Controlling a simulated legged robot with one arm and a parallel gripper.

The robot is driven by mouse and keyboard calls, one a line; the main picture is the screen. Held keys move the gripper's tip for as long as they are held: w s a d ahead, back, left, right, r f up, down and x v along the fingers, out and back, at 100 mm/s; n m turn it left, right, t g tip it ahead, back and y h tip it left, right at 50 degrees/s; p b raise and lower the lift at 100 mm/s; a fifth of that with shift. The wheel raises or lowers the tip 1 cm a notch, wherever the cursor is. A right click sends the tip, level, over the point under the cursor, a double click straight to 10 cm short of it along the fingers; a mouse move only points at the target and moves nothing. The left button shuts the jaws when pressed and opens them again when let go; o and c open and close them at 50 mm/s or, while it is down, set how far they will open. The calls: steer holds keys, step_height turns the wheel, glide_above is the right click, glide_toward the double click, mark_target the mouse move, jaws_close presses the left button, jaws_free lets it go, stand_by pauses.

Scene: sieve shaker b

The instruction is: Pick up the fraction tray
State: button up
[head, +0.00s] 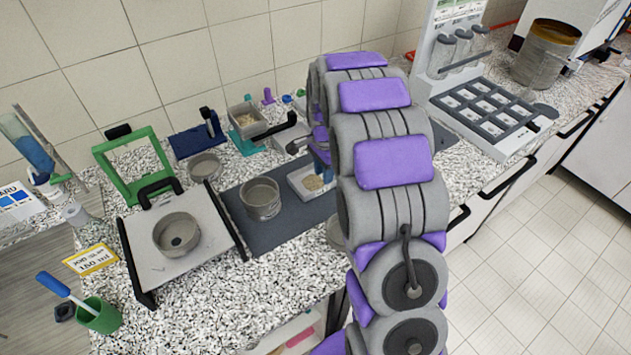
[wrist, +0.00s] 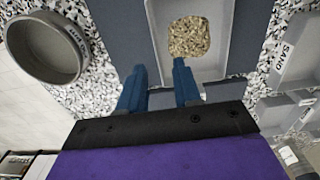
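The fraction tray is probably the pale, shallow tray (head: 298,181) with tan grains in it, on the dark mat in the head view. It also shows in the wrist view (wrist: 216,62), with the grains (wrist: 188,36) in a patch at the top. My gripper (wrist: 160,66) is open, with two blue fingers apart. In the wrist view the left finger appears outside the tray's left wall and the right finger overlaps the tray's inside. I cannot tell whether either touches. My arm hides most of the gripper in the head view.
A round sieve (head: 261,198) stands on the mat (head: 280,232), left of the tray. A balance-like plate with a metal pan (head: 177,234) is further left. A compartment rack (head: 487,112) is at right; a compartment labelled SAND (wrist: 292,50) shows in the wrist view.

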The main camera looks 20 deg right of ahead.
mark_target(323, 192)
steer(key=shift+d+f, duration=0.55)
steer(key=f+b, duration=0.1)
steer(key=f, duration=0.1)
steer(key=a+f+b, duration=0.1)
steer(key=f, duration=0.1)
steer(key=shift+s+a+f, duration=0.1)
steer(key=shift+f, duration=0.05)
steer(key=shift+a, duration=0.1)
steer(key=shift+d, duration=0.5)
steer(key=c, duration=0.5)
jaws_close()
steer(key=shift+a, duration=0.4)
